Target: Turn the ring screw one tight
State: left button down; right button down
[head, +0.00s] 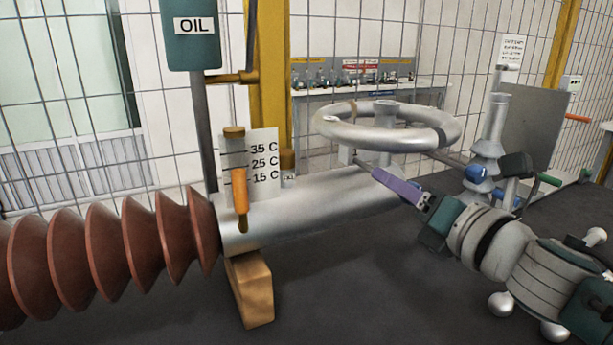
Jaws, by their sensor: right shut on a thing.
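A large silver ring (330,127) lies level above a grey metal cylinder (310,207), carried on a short post. My right gripper (380,174) reaches in from the right, its purple finger against the cylinder just under the ring's post. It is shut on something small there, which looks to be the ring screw. The screw itself is hidden by the finger, so its turn and seating cannot be seen. My left gripper is not in view.
A brown ribbed bushing (140,240) joins the cylinder on the left. A wooden block (250,288) supports it. An orange-handled tool (240,190) stands by a temperature scale (264,150). An OIL container (192,48) hangs above. A workbench (430,92) stands behind the mesh fence.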

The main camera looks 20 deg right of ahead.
jog(key=m, duration=0.3)
jog(key=shift+m, duration=0.4)
jog(key=m+p, duration=0.1)
jog(key=m, duration=0.2)
jog(key=m+p, duration=0.1)
jog(key=m, duration=0.3)
jog(key=shift+m, duration=0.4)
jog(key=m, duration=0.3)
jog(key=shift+f+m+y+p, duration=0.1)
jog(key=shift+m+y+p, duration=0.2)
jog(key=shift+p, duration=0.05)
jog(key=m, duration=0.3)
jog(key=shift+m, duration=0.3)
jog(key=m, duration=0.3)
jog(key=shift+p, duration=0.35)
jog(key=m, duration=0.3)
jog(key=shift+a+m, duration=0.1)
jog(key=shift+m, duration=0.3)
jog(key=shift+m+y, duration=0.3)
jog(key=shift+m, duration=1.2)
